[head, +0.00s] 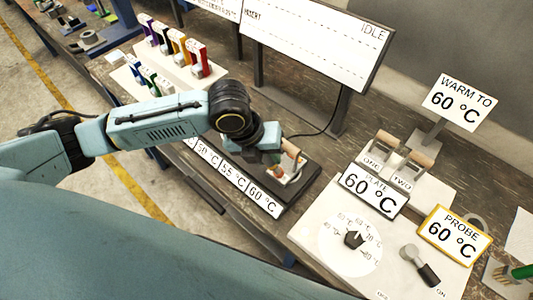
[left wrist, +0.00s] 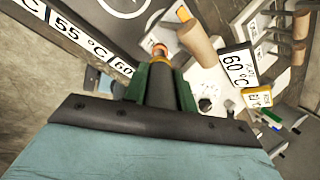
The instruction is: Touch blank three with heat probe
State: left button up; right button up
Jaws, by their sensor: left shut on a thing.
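My left gripper (head: 268,150) is shut on the heat probe, and its green fingers also show in the left wrist view (left wrist: 160,88). The probe (left wrist: 167,85) is a grey rod with an orange tip (left wrist: 159,50) pointing away from the wrist. A pale blank with a wooden handle (head: 294,152), likely blank three, sits on the dark board (head: 305,185) beside the tip; its handle shows in the left wrist view (left wrist: 198,42). I cannot tell whether the tip touches it; its label is not readable. Blanks ONE (head: 376,162) and TWO (head: 404,178) stand by the plate sign. My right gripper is not in view.
The white heater unit (head: 315,235) with a dial and lever stands right of the board. Signs read PLATE 60 °C (head: 372,193), PROBE 60 °C (head: 455,234) and WARM TO 60 °C (head: 459,101). The large display (head: 315,40) reads IDLE. Coloured holders (head: 175,45) stand at the back left.

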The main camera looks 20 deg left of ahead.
pick_arm(q)
jog(key=shift+s+f+p, duration=0.1)
jog(key=shift+f+p, duration=0.05)
jog(key=shift+p, duration=0.2)
dwell(1.5)
notch_tip(320, 180, up, 5)
jog(key=p, duration=0.4)
jog(key=shift+f+p, duration=0.1)
jog(key=shift+p, duration=0.25)
jog(key=shift+r, duration=1.2)
